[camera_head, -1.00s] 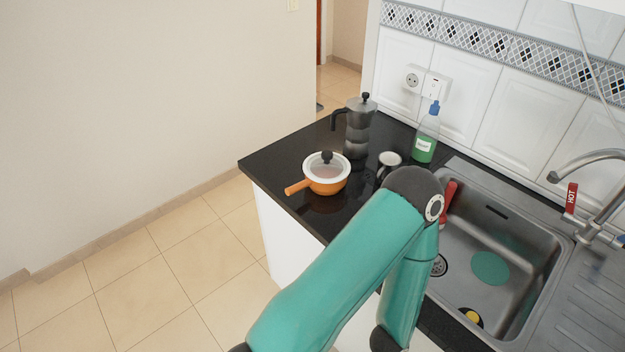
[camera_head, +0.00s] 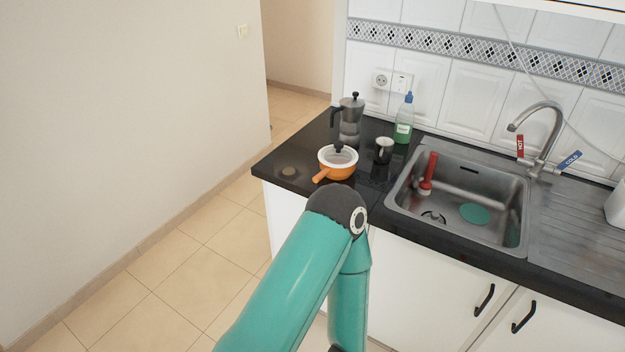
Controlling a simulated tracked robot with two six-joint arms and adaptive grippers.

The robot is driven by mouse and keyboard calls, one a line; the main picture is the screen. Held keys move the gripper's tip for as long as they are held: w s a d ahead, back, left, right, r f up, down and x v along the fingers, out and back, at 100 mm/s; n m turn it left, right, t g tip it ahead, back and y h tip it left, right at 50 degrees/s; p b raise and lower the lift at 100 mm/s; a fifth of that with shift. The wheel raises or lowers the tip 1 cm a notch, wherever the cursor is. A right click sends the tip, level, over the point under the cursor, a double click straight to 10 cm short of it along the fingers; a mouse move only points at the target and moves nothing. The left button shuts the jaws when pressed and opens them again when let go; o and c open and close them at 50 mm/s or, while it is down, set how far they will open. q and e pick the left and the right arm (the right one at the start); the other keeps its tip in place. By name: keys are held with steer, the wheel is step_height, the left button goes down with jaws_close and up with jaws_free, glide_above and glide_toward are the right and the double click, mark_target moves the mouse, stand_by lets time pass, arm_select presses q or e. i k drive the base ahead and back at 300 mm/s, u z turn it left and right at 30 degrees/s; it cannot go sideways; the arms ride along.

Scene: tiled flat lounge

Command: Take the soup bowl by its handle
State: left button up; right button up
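The soup bowl (camera_head: 336,170) is a small orange pan with a white rim and a glass lid with a dark knob. It stands upright on the black countertop (camera_head: 290,155), near its left end. Its orange handle (camera_head: 321,176) points toward the front left and is free of any gripper. A teal link of one of my arms rises from the bottom, with its dark elbow in front of and below the bowl. Neither of my grippers is in the picture.
A moka pot (camera_head: 350,121) stands behind the bowl and a dark cup (camera_head: 383,151) to its right. A green soap bottle (camera_head: 404,120) is farther back. The steel sink (camera_head: 470,232) with a faucet (camera_head: 541,130) lies to the right. Open tiled floor (camera_head: 190,260) lies left.

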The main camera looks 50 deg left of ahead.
mark_target(338, 174)
steer(key=u, duration=0.5)
steer(key=i, duration=0.75)
steer(key=u, duration=0.3)
